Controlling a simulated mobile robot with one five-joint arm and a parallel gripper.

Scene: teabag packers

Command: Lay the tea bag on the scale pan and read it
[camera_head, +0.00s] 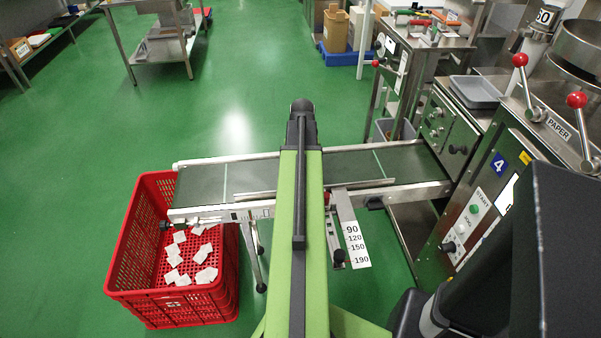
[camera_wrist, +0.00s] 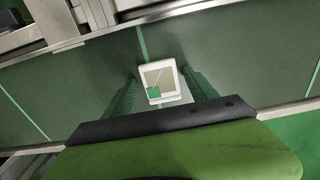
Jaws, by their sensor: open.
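A white tea bag (camera_wrist: 166,99) with a small green tag lies on the dark green conveyor belt (camera_wrist: 230,50) in the wrist view. My gripper (camera_wrist: 161,84) is open, with one green finger on each side of the tea bag and gaps beside it. I cannot tell how high the fingers are above the belt. In the head view my green arm reaches over the belt (camera_head: 247,172) and hides the gripper and this bag. I cannot surely make out a scale pan in either view.
A red crate (camera_head: 143,225) with several white tea bags stands at the belt's left end. A steel machine marked 4 (camera_head: 515,160) stands on the right, with a grey tray (camera_head: 476,90) behind it. A numbered plate (camera_head: 355,245) hangs below the belt.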

